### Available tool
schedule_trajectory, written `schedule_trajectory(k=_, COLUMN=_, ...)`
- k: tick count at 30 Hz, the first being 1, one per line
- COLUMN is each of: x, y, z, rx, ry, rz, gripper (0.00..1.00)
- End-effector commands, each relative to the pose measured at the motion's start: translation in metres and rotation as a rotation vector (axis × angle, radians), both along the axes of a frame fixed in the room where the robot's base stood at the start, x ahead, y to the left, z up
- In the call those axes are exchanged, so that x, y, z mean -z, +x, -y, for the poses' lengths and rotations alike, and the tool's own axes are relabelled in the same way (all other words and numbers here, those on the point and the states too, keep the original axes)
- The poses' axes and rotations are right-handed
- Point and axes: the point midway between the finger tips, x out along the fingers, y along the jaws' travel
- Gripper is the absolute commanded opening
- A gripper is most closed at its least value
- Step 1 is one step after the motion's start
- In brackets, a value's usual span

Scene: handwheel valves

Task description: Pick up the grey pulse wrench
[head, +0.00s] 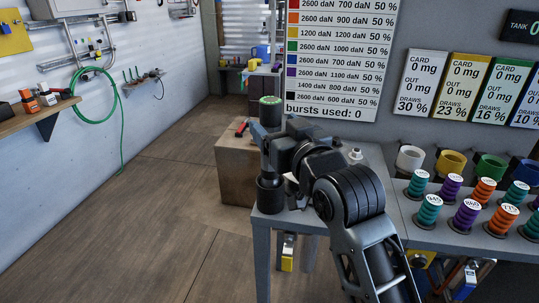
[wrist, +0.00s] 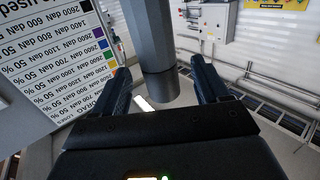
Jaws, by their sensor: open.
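The grey pulse wrench (head: 270,115) appears to be the dark upright tool with a green-ringed top, standing near the left corner of the grey bench (head: 290,217). My gripper (head: 273,147) is level with its middle in the head view and hides part of it. In the wrist view a grey upright shaft with a darker collar, likely the wrench (wrist: 157,45), shows between the two spread fingers of my gripper (wrist: 162,88). Gaps show on both sides of it. Its exact depth between the fingertips is hard to tell.
A small silver knob (head: 355,155) stands on the bench behind my arm. Colored spools (head: 466,215) and cups (head: 450,162) fill the bench at right. A brown box (head: 235,170) stands behind the bench. The floor at left is clear.

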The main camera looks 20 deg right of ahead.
Motion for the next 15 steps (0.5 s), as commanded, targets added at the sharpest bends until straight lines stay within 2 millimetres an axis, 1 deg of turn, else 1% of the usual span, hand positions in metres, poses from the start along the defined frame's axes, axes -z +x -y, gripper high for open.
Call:
schedule_trajectory(k=9, x=0.0, y=0.042, z=0.001, rx=0.0, ry=-0.001, rz=0.0, gripper=0.74)
schedule_trajectory(k=12, x=0.0, y=0.05, z=0.001, rx=0.001, ry=0.0, rz=0.0, gripper=0.74)
schedule_trajectory(k=15, x=0.001, y=0.053, z=0.001, rx=0.0, ry=-0.001, rz=-0.001, gripper=0.74)
